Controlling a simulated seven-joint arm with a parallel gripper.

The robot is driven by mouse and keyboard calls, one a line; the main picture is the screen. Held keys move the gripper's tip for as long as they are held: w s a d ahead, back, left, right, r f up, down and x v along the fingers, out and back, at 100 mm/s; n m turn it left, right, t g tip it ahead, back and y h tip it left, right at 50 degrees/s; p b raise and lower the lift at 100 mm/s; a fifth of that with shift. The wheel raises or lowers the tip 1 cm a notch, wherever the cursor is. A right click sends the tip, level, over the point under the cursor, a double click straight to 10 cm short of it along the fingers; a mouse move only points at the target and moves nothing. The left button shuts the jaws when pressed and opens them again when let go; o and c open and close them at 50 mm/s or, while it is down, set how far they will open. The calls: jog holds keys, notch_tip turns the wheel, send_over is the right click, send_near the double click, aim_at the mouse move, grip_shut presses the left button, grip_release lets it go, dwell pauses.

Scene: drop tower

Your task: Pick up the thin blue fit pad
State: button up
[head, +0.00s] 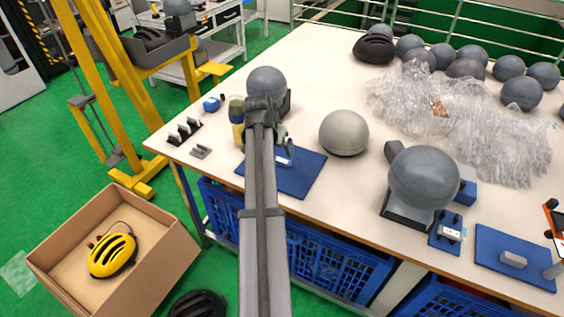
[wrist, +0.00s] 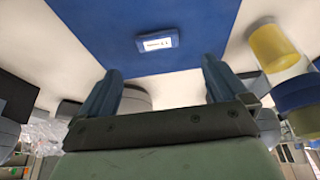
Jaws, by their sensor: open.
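A thin blue fit pad with a white label lies on a flat blue mat in the wrist view (wrist: 158,42). In the head view its pale label (head: 284,162) shows just right of my arm, on the blue mat (head: 305,180). The mat also shows in the wrist view (wrist: 90,22). My gripper (wrist: 161,75) is open, with its two fingers apart and nothing between them. The pad appears beyond the fingertips, roughly centred between them. In the head view my gripper (head: 278,137) is over the mat's far part, and my arm hides some of the mat.
A pale dome (head: 344,132) stands right of the mat. A grey head form (head: 267,85) and a yellow-and-blue cylinder (head: 237,112) stand close behind and left. A larger head form (head: 424,178) is farther right. Plastic wrap (head: 450,115) covers the back right.

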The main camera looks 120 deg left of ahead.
aim_at(282, 161)
jog(key=shift+x, duration=4.35)
jog(key=shift+w+d, duration=0.15)
jog(key=shift+w, duration=0.05)
jog(key=shift+c, duration=0.3)
